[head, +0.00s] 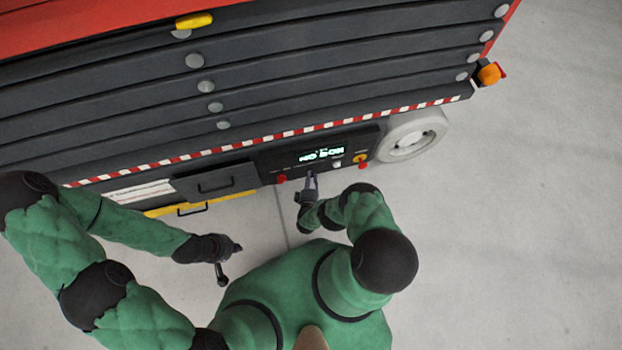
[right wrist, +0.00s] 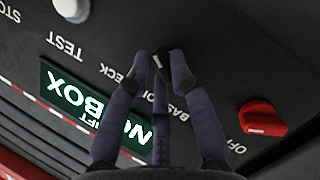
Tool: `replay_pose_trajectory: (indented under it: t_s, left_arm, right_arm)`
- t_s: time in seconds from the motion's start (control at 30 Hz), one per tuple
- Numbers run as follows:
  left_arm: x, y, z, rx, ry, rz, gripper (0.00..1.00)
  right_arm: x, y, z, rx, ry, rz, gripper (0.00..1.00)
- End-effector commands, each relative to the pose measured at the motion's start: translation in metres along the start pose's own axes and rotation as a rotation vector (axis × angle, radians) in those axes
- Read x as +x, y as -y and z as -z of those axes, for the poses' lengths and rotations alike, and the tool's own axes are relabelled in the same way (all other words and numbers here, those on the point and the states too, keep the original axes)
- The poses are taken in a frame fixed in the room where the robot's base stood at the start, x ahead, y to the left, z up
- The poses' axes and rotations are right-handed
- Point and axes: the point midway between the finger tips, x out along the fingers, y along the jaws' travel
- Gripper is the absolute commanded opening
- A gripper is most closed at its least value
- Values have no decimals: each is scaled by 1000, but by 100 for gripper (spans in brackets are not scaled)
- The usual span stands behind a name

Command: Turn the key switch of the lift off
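The lift's dark control panel (head: 318,155) has a lit green display (head: 322,154) in the head view. My right gripper (head: 312,176) is at the panel's lower edge, below the display. In the right wrist view its purple fingers (right wrist: 160,60) converge over the panel between the words DECK and BASE. A small light spot shows between the tips; I cannot tell whether it is the key. The key switch is not clearly visible, and the fingers cover that part of the panel. My left gripper (head: 230,262) is spread open and empty, away from the lift.
A red knob (right wrist: 262,117) stands beside the word OFF, and a pale round button (right wrist: 72,8) near TEST. A drawer handle (head: 215,185) is left of the panel, a wheel (head: 410,135) right. The floor is clear on the right.

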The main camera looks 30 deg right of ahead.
Motion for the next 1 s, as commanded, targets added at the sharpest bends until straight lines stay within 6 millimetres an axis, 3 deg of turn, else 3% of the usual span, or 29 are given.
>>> replay_pose_trajectory:
  t_s: [0.07,0.53,1.0]
  left_arm:
    - [0,0,0,0,0,0,0]
    - [0,0,0,0,0,0,0]
    - [0,0,0,0,0,0,0]
  right_arm:
    - [0,0,0,0,0,0,45]
    - [-10,1,0,1,0,2,45]
    - [-94,0,0,1,1,3,45]
